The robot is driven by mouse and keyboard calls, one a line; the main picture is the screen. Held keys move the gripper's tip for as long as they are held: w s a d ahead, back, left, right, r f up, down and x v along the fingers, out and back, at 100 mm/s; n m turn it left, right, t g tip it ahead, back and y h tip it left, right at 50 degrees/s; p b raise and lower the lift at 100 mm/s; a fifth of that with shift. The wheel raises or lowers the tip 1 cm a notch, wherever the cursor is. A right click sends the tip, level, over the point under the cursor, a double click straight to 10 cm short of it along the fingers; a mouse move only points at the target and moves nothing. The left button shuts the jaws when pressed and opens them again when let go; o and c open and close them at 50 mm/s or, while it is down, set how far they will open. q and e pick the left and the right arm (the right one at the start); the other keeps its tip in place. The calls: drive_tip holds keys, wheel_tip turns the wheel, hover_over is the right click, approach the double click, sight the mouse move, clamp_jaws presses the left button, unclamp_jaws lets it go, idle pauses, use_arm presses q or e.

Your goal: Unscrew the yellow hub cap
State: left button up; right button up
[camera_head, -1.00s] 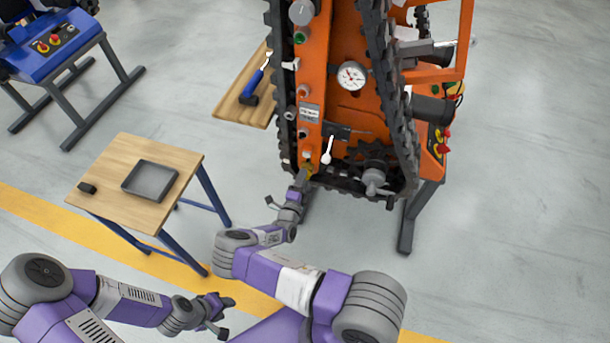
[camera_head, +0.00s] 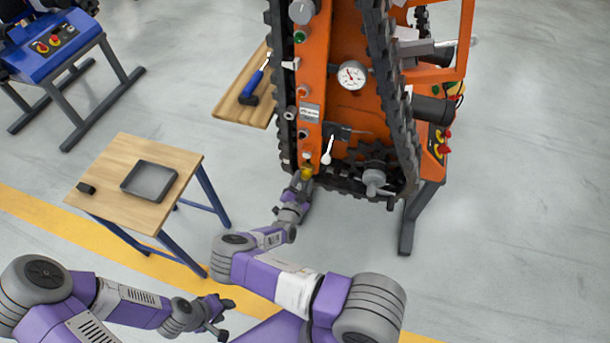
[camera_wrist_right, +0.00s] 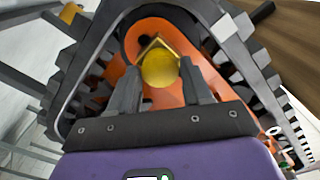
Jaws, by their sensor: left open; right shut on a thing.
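The yellow hub cap (camera_wrist_right: 160,68) is at the lower end of the orange carrier (camera_head: 314,100), inside the loop of a black track. It shows small in the head view (camera_head: 307,172). My right gripper (camera_wrist_right: 158,82) has its two fingers shut on the sides of the yellow cap. A yellow angular edge shows just behind the cap in the wrist view. In the head view my right gripper (camera_head: 304,178) partly hides the cap. My left gripper (camera_head: 218,314) is open and empty, low in the head view, well away from the carrier.
A small wooden table (camera_head: 120,205) with a grey tray (camera_head: 149,166) and a small black block (camera_head: 86,188) stands at the left. Black tracks (camera_head: 285,120) flank the cap closely. Floor between table and carrier is clear.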

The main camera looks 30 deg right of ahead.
drive_tip(key=n, duration=0.9)
drive_tip(key=shift+n, duration=0.3)
drive_tip(key=o, duration=0.8)
drive_tip(key=shift+o, duration=0.2)
